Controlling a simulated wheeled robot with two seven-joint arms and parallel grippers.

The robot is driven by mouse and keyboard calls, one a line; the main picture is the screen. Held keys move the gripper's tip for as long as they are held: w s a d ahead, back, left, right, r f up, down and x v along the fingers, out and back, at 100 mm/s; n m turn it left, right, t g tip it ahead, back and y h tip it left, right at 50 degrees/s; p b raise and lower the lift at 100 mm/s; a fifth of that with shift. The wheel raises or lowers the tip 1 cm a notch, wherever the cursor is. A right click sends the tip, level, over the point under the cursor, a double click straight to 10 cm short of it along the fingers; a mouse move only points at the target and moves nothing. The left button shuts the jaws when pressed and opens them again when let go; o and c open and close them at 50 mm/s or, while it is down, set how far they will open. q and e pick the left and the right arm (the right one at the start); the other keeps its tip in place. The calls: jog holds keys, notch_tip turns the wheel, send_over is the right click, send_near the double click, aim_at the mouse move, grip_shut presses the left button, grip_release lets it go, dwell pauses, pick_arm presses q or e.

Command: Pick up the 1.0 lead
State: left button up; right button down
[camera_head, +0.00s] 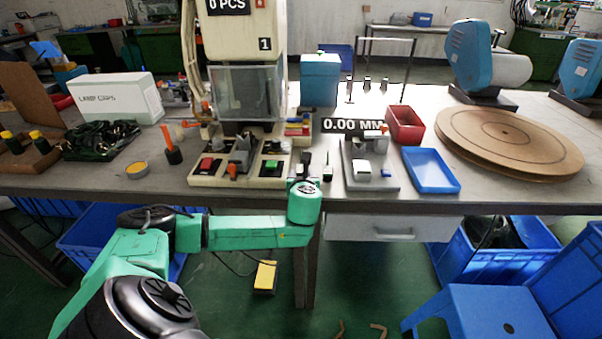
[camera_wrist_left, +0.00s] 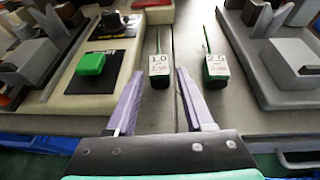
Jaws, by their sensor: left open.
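The 1.0 lead (camera_wrist_left: 159,68) is a dark green block with a white "1.0" label and a thin green wire running away from me. It lies on the grey table in the left wrist view. My left gripper (camera_wrist_left: 160,82) is open, its two purple-grey fingers apart on either side of the near end of the lead, with no visible contact. A similar lead labelled 2.5 (camera_wrist_left: 215,66) lies just to the right, outside the fingers. In the head view my left arm reaches the table's front edge, and its wrist (camera_head: 304,202) hides most of the gripper. My right gripper is not in view.
A beige control panel (camera_wrist_left: 75,108) with a green button (camera_wrist_left: 91,63) stands close on the left. A grey fixture (camera_head: 370,180) stands close on the right. A blue tray (camera_head: 430,168) and red bin (camera_head: 405,126) are further right.

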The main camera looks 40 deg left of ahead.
aim_at(301, 170)
pick_arm(q)
jog(key=x, duration=0.4)
jog(key=shift+w+a+f+b, duration=0.2)
jog(key=shift+a+b, duration=0.1)
grip_shut()
jog(key=shift+r, duration=0.15)
